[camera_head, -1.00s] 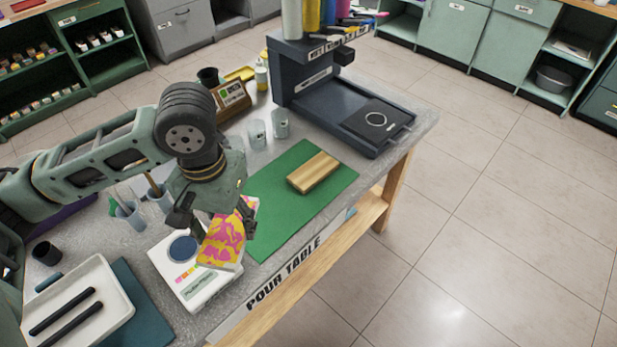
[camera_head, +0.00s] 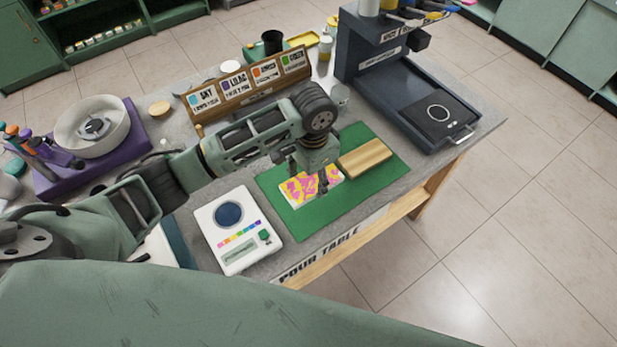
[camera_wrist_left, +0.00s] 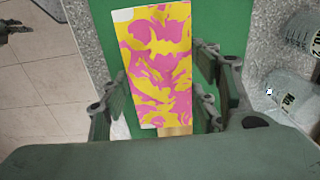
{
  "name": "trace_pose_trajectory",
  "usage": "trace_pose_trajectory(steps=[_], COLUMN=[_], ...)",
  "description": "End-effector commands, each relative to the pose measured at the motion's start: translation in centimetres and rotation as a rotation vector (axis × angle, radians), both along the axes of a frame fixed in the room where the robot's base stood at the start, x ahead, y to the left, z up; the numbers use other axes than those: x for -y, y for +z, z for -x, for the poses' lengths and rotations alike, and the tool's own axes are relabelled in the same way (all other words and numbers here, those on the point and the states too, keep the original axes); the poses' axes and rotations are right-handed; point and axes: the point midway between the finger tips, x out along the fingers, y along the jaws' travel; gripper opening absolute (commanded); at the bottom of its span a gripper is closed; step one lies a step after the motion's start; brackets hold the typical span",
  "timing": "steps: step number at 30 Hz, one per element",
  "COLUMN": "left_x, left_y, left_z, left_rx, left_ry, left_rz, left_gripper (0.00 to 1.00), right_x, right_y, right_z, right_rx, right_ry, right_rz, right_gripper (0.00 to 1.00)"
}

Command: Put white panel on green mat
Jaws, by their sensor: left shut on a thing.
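The white panel (camera_head: 300,190) is a flat slab with a yellow and pink marbled face and a white corner. My left gripper (camera_head: 311,184) points down and is shut on the panel, with a finger on each long side in the left wrist view (camera_wrist_left: 155,65). The panel is over the left part of the green mat (camera_head: 325,215), in line with it. I cannot tell whether it touches the mat. A dark jointed part at the upper left of the wrist view looks like my right gripper (camera_wrist_left: 18,27); its jaws are unclear.
A wooden block (camera_head: 366,158) lies on the mat just right of the panel. A white scale (camera_head: 265,238) stands left of the mat. A rack of labelled cards (camera_head: 235,98) and a cup (camera_head: 341,95) stand behind. A dark press stand (camera_head: 400,95) is at the back right.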

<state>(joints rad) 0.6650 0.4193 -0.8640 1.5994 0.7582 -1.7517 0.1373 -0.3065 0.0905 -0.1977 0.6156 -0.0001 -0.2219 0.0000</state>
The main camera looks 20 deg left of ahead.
Motion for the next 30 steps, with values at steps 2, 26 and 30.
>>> trace_pose_trajectory(steps=[2,26,30], left_x=[-1.0,-1.9,-1.9], left_y=[-0.6,-5.7,-5.9], left_z=[-0.9,-1.9,-1.9], left_rx=[-0.001,0.002,0.002], left_ry=[0.002,-0.001,-0.001], left_rz=[-0.001,0.001,0.001], left_gripper=[0.22,0.22,0.60], right_x=[-0.5,-0.8,-0.7], right_y=[0.5,1.5,1.5], right_z=[-0.8,-0.7,-0.7], right_rx=[0.013,0.010,0.010], right_ry=[-0.001,0.000,0.001], right_rz=[-0.006,-0.010,-0.008], right_gripper=[0.00,0.00,0.00])
